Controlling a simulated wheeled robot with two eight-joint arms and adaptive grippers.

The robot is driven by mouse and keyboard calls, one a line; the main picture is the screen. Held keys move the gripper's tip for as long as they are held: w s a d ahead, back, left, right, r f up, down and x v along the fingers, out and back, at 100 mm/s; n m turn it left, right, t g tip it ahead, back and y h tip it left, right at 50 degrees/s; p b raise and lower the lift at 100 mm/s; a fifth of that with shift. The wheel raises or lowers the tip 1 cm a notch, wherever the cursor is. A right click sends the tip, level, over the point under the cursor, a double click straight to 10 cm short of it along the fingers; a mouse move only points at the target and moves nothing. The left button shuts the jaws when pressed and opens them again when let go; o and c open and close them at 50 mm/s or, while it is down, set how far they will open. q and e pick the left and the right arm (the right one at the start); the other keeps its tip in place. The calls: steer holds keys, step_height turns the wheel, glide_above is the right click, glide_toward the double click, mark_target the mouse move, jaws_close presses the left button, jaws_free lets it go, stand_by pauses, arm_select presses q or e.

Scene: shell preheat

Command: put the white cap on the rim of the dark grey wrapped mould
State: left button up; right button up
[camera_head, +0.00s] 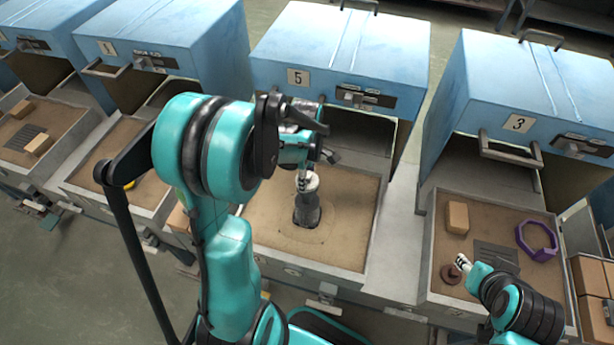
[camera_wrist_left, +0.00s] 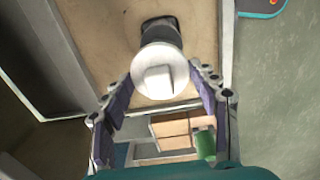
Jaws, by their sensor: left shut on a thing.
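The white cap (camera_head: 309,181) is between the fingers of my left gripper (camera_head: 303,184), which is shut on it. In the left wrist view, the round cap (camera_wrist_left: 163,55) has a raised square on top and sits between the fingertips (camera_wrist_left: 161,73). The dark grey wrapped mould (camera_head: 307,211) stands upright on the sandy tray of station 5, directly under the cap. In the left wrist view, part of the mould (camera_wrist_left: 160,30) shows behind the cap. I cannot tell whether the cap touches its rim. My right gripper (camera_head: 462,264) is over the station 3 tray; its jaw opening is unclear.
The blue hood numbered 5 (camera_head: 340,50) stands behind the mould. The sandy tray (camera_head: 348,200) is otherwise mostly bare. The station 3 tray holds a tan block (camera_head: 458,217), a dark grate (camera_head: 497,256), a purple ring (camera_head: 522,240) and a small reddish-brown piece (camera_head: 449,275).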

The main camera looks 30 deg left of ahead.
arm_select(q)
steer(key=shift+r, duration=0.1)
steer(key=shift+s, duration=0.1)
steer(key=o, duration=1.1)
steer(key=shift+f, duration=0.2)
steer(key=shift+o, duration=0.2)
steer(key=shift+r, duration=0.15)
steer(key=shift+r, duration=0.35)
step_height(320, 180, up, 11)
steer(key=p, duration=0.3)
steer(key=s+d+r+m+t, duration=0.2)
steer(key=s+d+m, duration=0.3)
steer(key=m, duration=0.5)
steer(key=s+d+r+m+t, duration=0.2)
steer(key=s+d+m+t, duration=0.3)
steer(key=m, duration=0.5)
steer(key=shift+s+d+r+m, duration=0.35)
steer(key=shift+s+r+m, duration=0.05)
steer(key=shift+s, duration=0.05)
